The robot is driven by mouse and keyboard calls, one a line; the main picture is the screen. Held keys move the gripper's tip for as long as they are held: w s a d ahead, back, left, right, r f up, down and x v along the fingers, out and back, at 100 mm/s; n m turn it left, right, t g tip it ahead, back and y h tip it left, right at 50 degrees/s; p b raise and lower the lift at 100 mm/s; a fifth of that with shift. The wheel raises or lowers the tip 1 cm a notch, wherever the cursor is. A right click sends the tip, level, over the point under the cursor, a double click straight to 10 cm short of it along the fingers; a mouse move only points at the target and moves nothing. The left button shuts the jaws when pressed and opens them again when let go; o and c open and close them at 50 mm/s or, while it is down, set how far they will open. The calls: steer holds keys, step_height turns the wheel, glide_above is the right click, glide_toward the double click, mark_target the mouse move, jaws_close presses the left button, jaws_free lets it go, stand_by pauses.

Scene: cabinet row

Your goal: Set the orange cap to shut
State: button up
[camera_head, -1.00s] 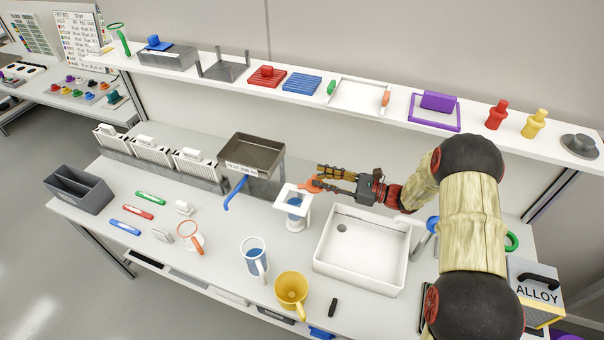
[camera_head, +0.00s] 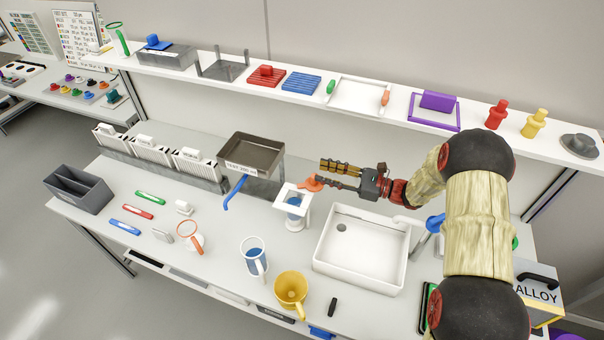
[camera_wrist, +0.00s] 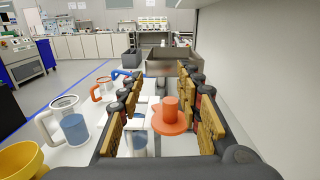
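The orange cap (camera_head: 313,184) is a flat disc with a raised knob, at the right side of the top of a white stand (camera_head: 281,190). A vessel with blue contents (camera_head: 294,205) sits inside the stand below. In the wrist view the cap (camera_wrist: 170,117) shows between and beyond my fingers, beside the white top rather than fully over it. My gripper (camera_head: 322,172) is open, its fingers apart to either side of the cap's knob. I cannot tell whether a finger touches the cap. The near finger hides part of it in the head view.
A grey tray (camera_head: 281,149) stands on a support behind the stand, with a blue spout (camera_head: 234,192) in front. A white sink (camera_head: 318,251) is to the right. A blue-filled jug (camera_head: 254,258) and yellow mug (camera_head: 291,290) stand in front. The shelf (camera_head: 225,80) runs above.

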step_height(320, 180, up, 7)
steer(key=shift+r, duration=0.2)
steer(key=shift+c, duration=0.5)
